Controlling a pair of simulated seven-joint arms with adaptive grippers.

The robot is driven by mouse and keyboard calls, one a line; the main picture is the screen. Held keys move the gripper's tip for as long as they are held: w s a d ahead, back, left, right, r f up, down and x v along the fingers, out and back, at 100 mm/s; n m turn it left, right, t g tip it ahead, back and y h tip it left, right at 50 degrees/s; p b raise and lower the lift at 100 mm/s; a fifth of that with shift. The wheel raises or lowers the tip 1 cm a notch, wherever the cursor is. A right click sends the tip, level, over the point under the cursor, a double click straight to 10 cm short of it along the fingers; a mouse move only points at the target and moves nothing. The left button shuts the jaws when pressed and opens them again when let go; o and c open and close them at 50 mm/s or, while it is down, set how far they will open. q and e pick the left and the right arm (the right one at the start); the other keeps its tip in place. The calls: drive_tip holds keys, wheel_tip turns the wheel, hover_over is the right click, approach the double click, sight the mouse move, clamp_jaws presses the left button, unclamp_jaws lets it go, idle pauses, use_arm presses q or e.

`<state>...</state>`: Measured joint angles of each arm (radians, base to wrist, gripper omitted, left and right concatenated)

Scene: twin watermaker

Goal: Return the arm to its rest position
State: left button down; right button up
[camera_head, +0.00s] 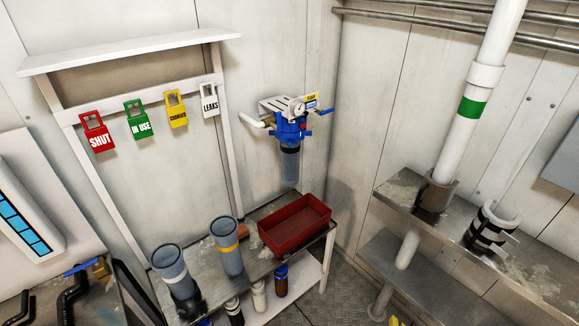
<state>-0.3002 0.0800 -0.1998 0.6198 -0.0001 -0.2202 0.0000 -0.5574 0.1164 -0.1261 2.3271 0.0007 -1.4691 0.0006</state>
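Neither of my grippers shows in the head view, and I see no arm that I can make out for sure. The blue filter unit (291,128) with a round gauge and a clear blue-grey bowl (290,165) hangs on the back wall. Two grey open cups stand on the metal bench, one plain (175,270) at the left and one with a yellow band (228,262). A red tray (296,226) sits on the bench to their right.
Red, green, yellow and white tags (138,118) hang from a white rack. Bottles (281,281) stand on the lower shelf. A white pipe with a green band (471,107) rises through the right metal shelf (400,190). Black bent parts (70,298) and a blue-handled valve (84,268) are lower left.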

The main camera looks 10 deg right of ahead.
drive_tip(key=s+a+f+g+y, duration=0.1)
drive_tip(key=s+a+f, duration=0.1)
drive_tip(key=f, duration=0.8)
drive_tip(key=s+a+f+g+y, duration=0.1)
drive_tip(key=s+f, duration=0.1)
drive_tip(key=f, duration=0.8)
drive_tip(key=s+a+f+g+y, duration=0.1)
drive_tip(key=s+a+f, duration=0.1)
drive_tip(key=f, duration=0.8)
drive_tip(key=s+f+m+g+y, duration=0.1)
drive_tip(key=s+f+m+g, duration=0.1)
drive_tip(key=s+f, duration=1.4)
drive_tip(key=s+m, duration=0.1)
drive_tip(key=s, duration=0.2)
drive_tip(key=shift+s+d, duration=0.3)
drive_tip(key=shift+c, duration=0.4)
